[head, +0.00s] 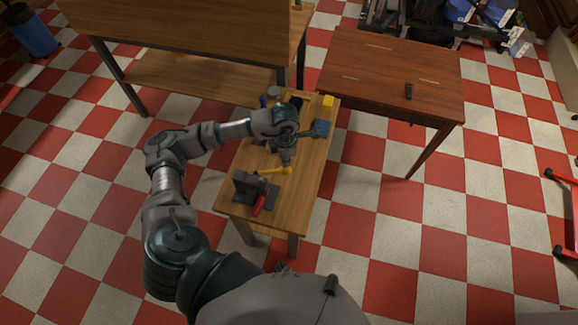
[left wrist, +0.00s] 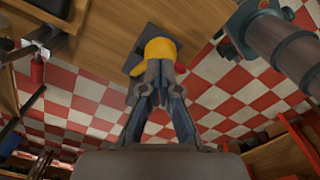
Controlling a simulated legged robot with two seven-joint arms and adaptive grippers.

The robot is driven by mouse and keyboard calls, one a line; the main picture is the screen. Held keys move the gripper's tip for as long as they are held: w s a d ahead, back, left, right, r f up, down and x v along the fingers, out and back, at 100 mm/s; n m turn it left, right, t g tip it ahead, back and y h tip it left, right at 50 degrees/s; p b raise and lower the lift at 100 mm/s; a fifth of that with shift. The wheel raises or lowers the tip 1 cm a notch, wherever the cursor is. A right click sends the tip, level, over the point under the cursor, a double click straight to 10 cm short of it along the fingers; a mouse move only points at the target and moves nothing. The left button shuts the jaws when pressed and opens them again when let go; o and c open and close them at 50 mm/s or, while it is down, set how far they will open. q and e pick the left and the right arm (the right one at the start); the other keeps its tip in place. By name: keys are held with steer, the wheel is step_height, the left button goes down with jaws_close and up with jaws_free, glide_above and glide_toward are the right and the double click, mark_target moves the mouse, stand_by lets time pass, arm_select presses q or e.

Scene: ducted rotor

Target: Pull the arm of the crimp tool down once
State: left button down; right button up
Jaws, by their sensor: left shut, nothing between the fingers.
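The crimp tool appears to be the dark grey block (head: 250,185) on a flat base near the front of the small wooden table, with a red handle (head: 259,206) at its front. A yellow bar (head: 272,171) lies just behind the block; I cannot tell whether it is the tool's arm. My left gripper (head: 286,161) points down over the table, close to the yellow bar's right end. In the left wrist view, the gripper's fingertips (left wrist: 158,76) are together and empty, just short of a rounded yellow end (left wrist: 158,50). Whether they touch is unclear. My right gripper is not in view.
The small table (head: 292,211) also holds a blue block (head: 321,128), a yellow block (head: 328,101) and other items at the back, partly hidden by my left arm.

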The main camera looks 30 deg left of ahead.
arm_select(q)
steer(key=shift+r, duration=0.2)
step_height(320, 180, up, 6)
steer(key=p, duration=0.3)
stand_by(0.5)
